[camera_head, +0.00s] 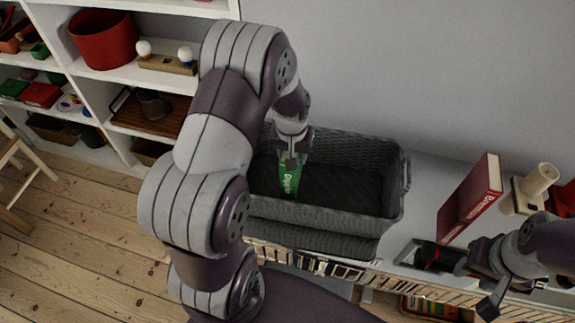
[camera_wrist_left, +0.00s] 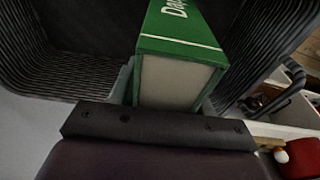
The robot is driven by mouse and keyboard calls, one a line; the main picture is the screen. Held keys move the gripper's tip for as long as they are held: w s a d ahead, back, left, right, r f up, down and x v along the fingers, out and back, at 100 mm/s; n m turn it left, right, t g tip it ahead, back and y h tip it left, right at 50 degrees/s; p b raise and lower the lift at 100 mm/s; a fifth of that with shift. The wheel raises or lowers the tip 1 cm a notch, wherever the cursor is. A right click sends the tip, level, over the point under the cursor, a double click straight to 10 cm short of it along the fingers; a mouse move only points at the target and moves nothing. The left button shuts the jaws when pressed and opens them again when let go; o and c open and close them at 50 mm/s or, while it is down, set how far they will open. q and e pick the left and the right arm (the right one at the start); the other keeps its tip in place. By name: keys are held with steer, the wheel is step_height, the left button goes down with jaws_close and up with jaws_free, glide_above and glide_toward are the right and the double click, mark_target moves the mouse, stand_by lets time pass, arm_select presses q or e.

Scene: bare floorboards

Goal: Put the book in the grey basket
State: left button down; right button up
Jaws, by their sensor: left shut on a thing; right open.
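A green book (camera_head: 290,180) with white lettering hangs inside the grey basket (camera_head: 395,190), near its left end. My left gripper (camera_head: 291,160) is shut on the book's upper end. In the left wrist view the green book (camera_wrist_left: 180,45) shows its pale page edge close to the gripper, with the grey basket's wall (camera_wrist_left: 60,75) around it. I cannot tell whether the book touches the basket floor. My right gripper (camera_head: 478,285) is open and empty at the lower right, near the shelf top's front edge.
A red book (camera_head: 470,198) stands on the white surface right of the basket, beside a cream wooden object (camera_head: 530,188). A dark object with a red part (camera_head: 435,256) lies in front. White shelves (camera_head: 130,80) with a red pot (camera_head: 102,38) stand at left.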

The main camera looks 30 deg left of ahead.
arm_select(q)
step_height(320, 180, down, 6)
steer(key=s+a+p, duration=0.1)
steer(key=a, duration=0.1)
steer(key=shift+s+a, duration=0.2)
steer(key=shift+s, duration=0.1)
steer(key=c, duration=0.5)
jaws_free()
steer(key=shift+s+d, duration=0.1)
